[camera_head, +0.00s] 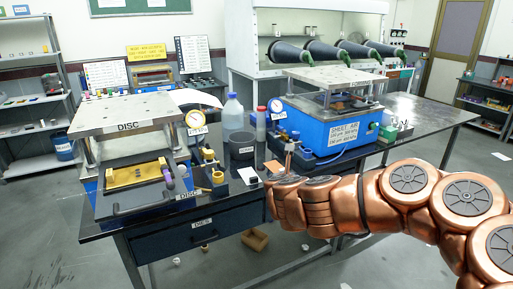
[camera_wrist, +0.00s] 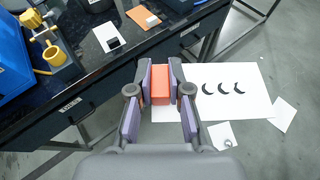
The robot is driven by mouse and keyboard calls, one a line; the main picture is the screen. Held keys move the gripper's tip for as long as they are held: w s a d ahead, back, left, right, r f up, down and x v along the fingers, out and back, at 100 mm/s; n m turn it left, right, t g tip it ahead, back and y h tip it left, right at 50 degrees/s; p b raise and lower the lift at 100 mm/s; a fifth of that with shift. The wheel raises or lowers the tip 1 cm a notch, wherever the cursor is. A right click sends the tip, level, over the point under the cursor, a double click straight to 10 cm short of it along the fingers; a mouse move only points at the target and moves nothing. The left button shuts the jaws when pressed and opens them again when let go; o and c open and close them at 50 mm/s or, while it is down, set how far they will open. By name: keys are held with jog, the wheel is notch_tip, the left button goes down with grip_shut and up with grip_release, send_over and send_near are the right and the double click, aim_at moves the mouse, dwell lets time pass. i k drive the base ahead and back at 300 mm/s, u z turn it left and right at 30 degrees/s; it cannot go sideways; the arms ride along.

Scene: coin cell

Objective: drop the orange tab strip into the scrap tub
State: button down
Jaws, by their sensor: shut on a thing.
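The orange tab strip (camera_wrist: 160,88) is between the two fingers of my gripper (camera_wrist: 160,76) in the wrist view. The gripper is shut on it and holds it in the air, with the bench's front edge and the floor behind it in that view. In the head view the fingers are mostly hidden behind my copper-coloured arm. A dark grey open tub (camera_head: 242,150), which looks like the scrap tub, stands on the bench behind and left of my wrist. Only its lower part shows at the top of the wrist view (camera_wrist: 97,5).
Left of the tub is a die press (camera_head: 128,125) with gold fittings. A blue sheet press (camera_head: 335,125) stands to the right. Bottles (camera_head: 232,112) stand behind the tub. A white card (camera_head: 248,175) and an orange-and-white card (camera_wrist: 143,17) lie near the bench front. Paper sheets (camera_wrist: 255,105) lie below.

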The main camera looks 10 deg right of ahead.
aim_at(244, 156)
jog(key=z, duration=0.25)
jog(key=i, duration=0.75)
jog(key=u, duration=0.5)
jog(key=i, duration=0.65)
jog(key=u, duration=0.55)
